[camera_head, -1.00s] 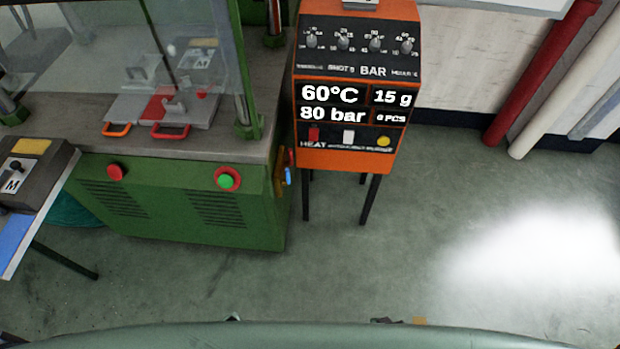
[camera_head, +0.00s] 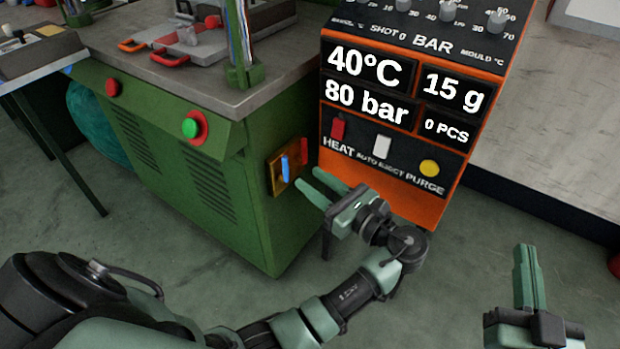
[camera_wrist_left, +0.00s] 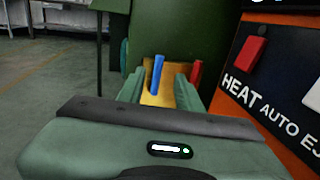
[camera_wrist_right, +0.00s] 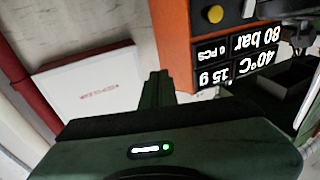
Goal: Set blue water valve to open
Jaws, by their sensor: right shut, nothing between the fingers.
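The blue water valve handle (camera_head: 285,168) stands upright on a yellow plate (camera_head: 276,180) on the right side of the green machine. A red valve handle (camera_head: 304,152) is just right of it. My left gripper (camera_head: 306,182) is open and empty, its fingers pointing at the plate, a little short of the blue handle. In the left wrist view the blue handle (camera_wrist_left: 157,75) shows between the two fingertips, tilted slightly, and the red handle (camera_wrist_left: 195,73) lies beyond the right finger. My right gripper (camera_head: 525,250) is shut and empty at the lower right, far from the valves.
The orange control box (camera_head: 400,130) stands close to the right of the valves and my left gripper. The green machine (camera_head: 215,190) carries red and green buttons on its front. A side table (camera_head: 40,60) is at the upper left. The floor between is clear.

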